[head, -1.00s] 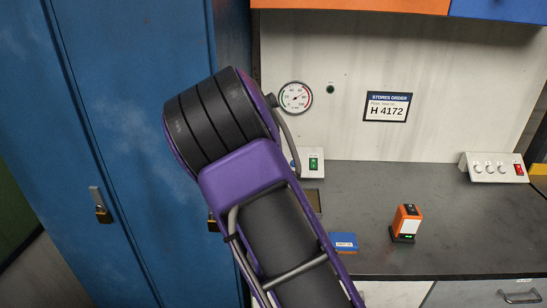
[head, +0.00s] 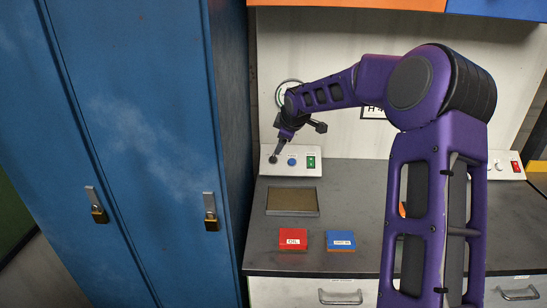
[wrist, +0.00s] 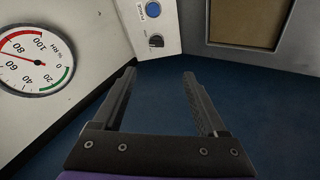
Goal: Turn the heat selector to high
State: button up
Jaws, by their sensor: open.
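A small white control panel (head: 266,172) stands at the back left of the counter. It carries a dark knob (head: 273,160), a blue button (head: 291,162) and a green switch (head: 311,162). No label for the heat selector is readable. The wrist view shows the black knob (wrist: 156,41) beside the blue button (wrist: 153,10); I cannot tell its setting. My gripper (head: 276,153) is at the left end of this panel, close to the knob. In the wrist view my gripper (wrist: 159,74) is open and empty, its fingers apart, with the knob beyond the fingertips.
A round gauge (wrist: 32,60) is on the wall at left. A brown-topped tray (head: 292,201), a red box (head: 293,239) and a blue box (head: 340,240) lie on the counter. Another panel (head: 505,165) stands at right, partly behind my arm. Blue lockers (head: 140,150) border the left.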

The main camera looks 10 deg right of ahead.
send_near(273, 157)
jog(key=x, duration=0.9)
jog(key=shift+c, duration=0.3)
grip_shut()
